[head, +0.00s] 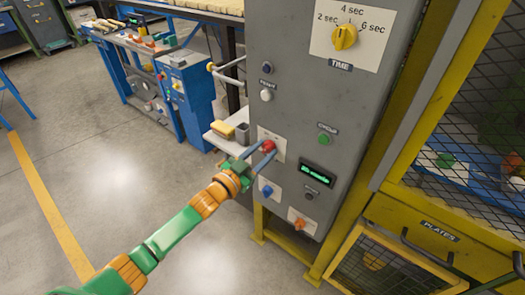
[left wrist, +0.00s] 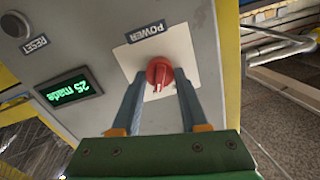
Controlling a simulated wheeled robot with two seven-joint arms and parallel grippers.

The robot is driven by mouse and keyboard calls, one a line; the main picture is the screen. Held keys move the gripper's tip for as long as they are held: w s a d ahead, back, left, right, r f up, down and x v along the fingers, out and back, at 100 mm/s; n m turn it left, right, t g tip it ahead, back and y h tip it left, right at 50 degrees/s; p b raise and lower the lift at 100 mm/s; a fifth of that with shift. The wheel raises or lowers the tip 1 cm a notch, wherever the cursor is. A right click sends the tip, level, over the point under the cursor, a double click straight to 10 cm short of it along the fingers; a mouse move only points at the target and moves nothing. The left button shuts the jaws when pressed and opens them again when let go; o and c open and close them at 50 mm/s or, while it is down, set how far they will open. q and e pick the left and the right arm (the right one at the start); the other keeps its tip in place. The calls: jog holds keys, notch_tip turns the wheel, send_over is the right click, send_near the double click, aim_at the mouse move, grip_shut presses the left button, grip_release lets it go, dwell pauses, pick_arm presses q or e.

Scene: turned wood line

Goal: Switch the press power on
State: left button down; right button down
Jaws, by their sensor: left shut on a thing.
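The power switch is a red rotary knob (head: 269,146) on a white plate on the grey press cabinet (head: 290,95). In the left wrist view the knob (left wrist: 160,74) sits under the POWER label (left wrist: 146,32), with its grip ridge and pale mark pointing toward my gripper. My left gripper (head: 262,152) reaches in from the lower left, with its two grey fingers on either side of the knob. In the left wrist view the fingers (left wrist: 160,88) are shut on it. A display (head: 317,173) near it glows green and reads "25 made" in the left wrist view.
A yellow time dial (head: 345,37) is higher on the cabinet. A blue knob (head: 266,190), an orange knob (head: 299,224) and a green button (head: 324,139) are nearby. A yellow mesh cage (head: 465,120) stands right. A small shelf (head: 219,141) juts out left. The floor at left is clear.

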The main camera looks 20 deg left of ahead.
pick_arm(q)
jog(key=shift+r+m, duration=0.1)
jog(key=shift+m, duration=0.3)
jog(key=shift+c, duration=2.1)
grip_release()
jog(key=v, duration=0.7)
